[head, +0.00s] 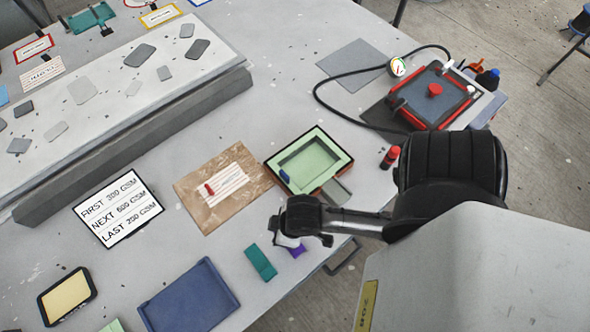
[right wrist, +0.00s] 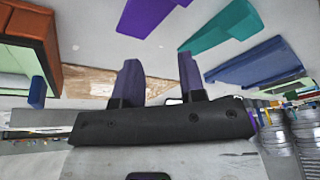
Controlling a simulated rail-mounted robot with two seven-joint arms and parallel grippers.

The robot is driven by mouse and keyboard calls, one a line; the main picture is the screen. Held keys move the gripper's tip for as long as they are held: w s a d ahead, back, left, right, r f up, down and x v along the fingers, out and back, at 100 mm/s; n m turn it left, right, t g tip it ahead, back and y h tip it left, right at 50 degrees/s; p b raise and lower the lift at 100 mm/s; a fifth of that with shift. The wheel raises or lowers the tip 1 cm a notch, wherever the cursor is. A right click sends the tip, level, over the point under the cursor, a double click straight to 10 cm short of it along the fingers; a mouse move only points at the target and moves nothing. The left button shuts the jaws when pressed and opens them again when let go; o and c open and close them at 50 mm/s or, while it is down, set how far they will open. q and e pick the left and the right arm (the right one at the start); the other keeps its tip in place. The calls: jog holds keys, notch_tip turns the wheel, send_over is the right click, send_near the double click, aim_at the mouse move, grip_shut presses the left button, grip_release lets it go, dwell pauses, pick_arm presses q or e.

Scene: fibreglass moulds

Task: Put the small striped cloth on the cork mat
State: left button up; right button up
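A small white cloth with red stripes (head: 232,176) lies flat on a brown, cork-coloured mat (head: 188,186) in the head view, with a small red piece (head: 209,189) on its left part. The brown mat also shows as a strip in the right wrist view (right wrist: 88,82). My right gripper (head: 300,243) is open and empty, to the lower right of the mat and apart from the cloth. Its two spread fingers show in the right wrist view (right wrist: 160,78). My left gripper is not in view.
A teal block (head: 260,262) and a purple block (head: 296,250) lie close to my right gripper. A green mould (head: 334,146) stands right of the mat. A blue tray (head: 188,299) is at the front. A lettered sign (head: 118,208) lies left; a long raised board (head: 110,92) is behind.

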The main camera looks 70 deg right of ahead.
jog(key=shift+s+d+r+h, duration=0.1)
jog(key=shift+s+d+h, duration=0.15)
jog(key=shift+s+d, duration=0.45)
jog(key=shift+s+d+r+h, duration=0.1)
jog(key=shift+s+d+h, duration=0.2)
jog(key=shift+s, duration=0.55)
